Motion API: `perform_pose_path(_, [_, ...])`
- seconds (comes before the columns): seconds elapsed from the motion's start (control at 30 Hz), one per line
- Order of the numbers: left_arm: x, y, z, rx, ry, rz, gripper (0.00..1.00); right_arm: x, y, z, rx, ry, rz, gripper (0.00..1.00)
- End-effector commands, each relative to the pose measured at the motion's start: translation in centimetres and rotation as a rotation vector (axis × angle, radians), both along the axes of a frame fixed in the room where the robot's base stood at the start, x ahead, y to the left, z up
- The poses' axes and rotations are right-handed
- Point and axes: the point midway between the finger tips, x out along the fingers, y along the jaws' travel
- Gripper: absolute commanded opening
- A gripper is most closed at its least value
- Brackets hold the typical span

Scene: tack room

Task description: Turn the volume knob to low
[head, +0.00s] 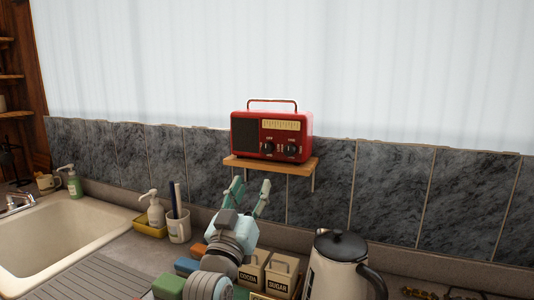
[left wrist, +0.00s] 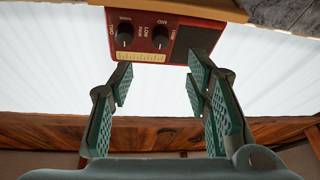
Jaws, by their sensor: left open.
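A red radio (head: 303,123) with a handle and a pale dial strip stands on a small wooden shelf (head: 240,162) on the wall. Its front has two dark knobs, a left knob (head: 268,147) and a right knob (head: 291,149). The radio appears upside down in the left wrist view (left wrist: 150,20), with both knobs facing me. The labels are too small to tell surely which knob is for volume or where it points. My left gripper (head: 250,188) is open and empty, below and in front of the shelf. Its fingers are apart from the knobs. My right gripper is out of view.
Below on the counter are a cocoa canister (head: 252,272), a sugar canister (head: 281,277), a kettle (head: 338,266), a white cup (head: 179,228) and a soap bottle (head: 156,213). A sink (head: 50,235) is at left. The space before the radio looks clear.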

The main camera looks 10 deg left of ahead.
Motion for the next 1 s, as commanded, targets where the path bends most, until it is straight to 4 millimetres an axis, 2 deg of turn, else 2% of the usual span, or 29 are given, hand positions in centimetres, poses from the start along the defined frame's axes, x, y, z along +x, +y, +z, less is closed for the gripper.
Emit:
perform_pose_path(0.13, [3.3,-0.2,1.7,0.002,0.0,0.001,0.44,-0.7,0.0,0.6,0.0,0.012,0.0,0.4])
perform_pose_path(0.3, [7.7,-0.5,3.5,0.003,0.0,0.001,0.44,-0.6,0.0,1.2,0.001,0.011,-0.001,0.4])
perform_pose_path(0.43, [10.2,-0.8,4.4,0.001,0.0,0.0,0.44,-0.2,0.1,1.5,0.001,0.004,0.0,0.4])
perform_pose_path(0.6, [11.5,-1.0,4.9,0.001,0.0,-0.002,0.44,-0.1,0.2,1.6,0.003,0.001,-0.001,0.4])
perform_pose_path(0.87, [11.7,-1.0,4.9,0.0,0.0,-0.002,0.44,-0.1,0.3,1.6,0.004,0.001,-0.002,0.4])
perform_pose_path(0.9, [11.7,-1.0,4.9,0.0,0.0,-0.002,0.43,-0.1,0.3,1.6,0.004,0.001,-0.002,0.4])
perform_pose_path(1.0, [11.7,-1.0,4.8,0.0,0.0,-0.002,0.27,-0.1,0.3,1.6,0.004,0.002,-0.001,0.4])
